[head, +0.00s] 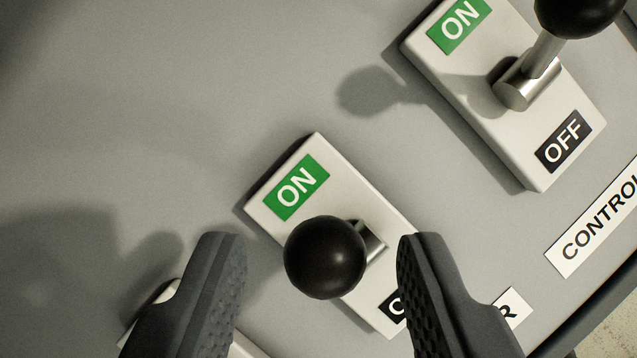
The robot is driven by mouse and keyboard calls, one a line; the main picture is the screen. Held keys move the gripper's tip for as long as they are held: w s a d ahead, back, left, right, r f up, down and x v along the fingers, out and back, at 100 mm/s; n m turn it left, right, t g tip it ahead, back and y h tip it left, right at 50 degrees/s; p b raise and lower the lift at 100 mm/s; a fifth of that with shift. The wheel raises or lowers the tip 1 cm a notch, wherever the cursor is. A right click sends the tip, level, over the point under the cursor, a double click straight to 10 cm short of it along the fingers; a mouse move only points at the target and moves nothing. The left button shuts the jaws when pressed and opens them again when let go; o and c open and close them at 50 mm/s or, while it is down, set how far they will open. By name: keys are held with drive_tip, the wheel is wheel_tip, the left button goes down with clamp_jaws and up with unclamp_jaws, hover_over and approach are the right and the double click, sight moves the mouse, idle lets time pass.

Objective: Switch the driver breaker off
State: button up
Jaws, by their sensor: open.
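A white breaker plate (385,222) with a green ON label (297,187) and a partly hidden black OFF label sits low in the middle of the head view. Its lever has a round black knob (325,257) and a short metal hub (367,239). A name label (512,308) beside it shows only a final R; the rest is behind my right finger. My gripper (321,245) is open, with one dark ribbed finger on each side of the knob. Gaps show between knob and fingers. I cannot tell the lever's exact tilt from this angle.
A second breaker (470,75) with ON and OFF labels stands upper right, its black-knobbed lever (580,12) sticking out. The label near it reads CONTROL (600,222), cut off. Another white plate (250,348) is mostly hidden behind my left finger. The grey panel (120,120) is bare upper left.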

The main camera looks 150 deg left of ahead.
drive_tip(key=shift+x, duration=1.3)
clamp_jaws()
drive_tip(key=shift+s+d+t+b, duration=0.15)
drive_tip(key=shift+t+b, duration=0.15)
drive_tip(key=shift+b, duration=0.2)
drive_tip(key=t+b, duration=0.1)
drive_tip(key=b, duration=0.1)
drive_tip(key=s+t+b, duration=0.1)
drive_tip(key=t+b, duration=0.1)
drive_tip(key=shift+s+d+r+m+y+b, duration=0.1)
drive_tip(key=shift+s+m+y+b, duration=0.05)
drive_tip(key=shift+m+y+b, duration=0.2)
drive_tip(key=t+b, duration=0.1)
drive_tip(key=b, duration=0.1)
drive_tip(key=s+t+b, duration=0.1)
drive_tip(key=t+b, duration=0.1)
drive_tip(key=b, duration=0.1)
drive_tip(key=shift+s+d+f+m+y+b, duration=0.2)
drive_tip(key=shift+f+m+y+b, duration=0.05)
drive_tip(key=shift+y+b, duration=0.1)
drive_tip(key=t+b, duration=0.1)
drive_tip(key=b, duration=0.1)
drive_tip(key=s+t+b, duration=0.1)
drive_tip(key=b, duration=0.2)
drive_tip(key=shift+s+d+m+t, duration=0.1)
drive_tip(key=shift+d+m+t, duration=0.05)
drive_tip(key=shift+m+t, duration=0.2)
drive_tip(key=shift+b, duration=0.4)
drive_tip(key=shift+r+t, duration=0.1)
drive_tip(key=shift+t, duration=0.15)
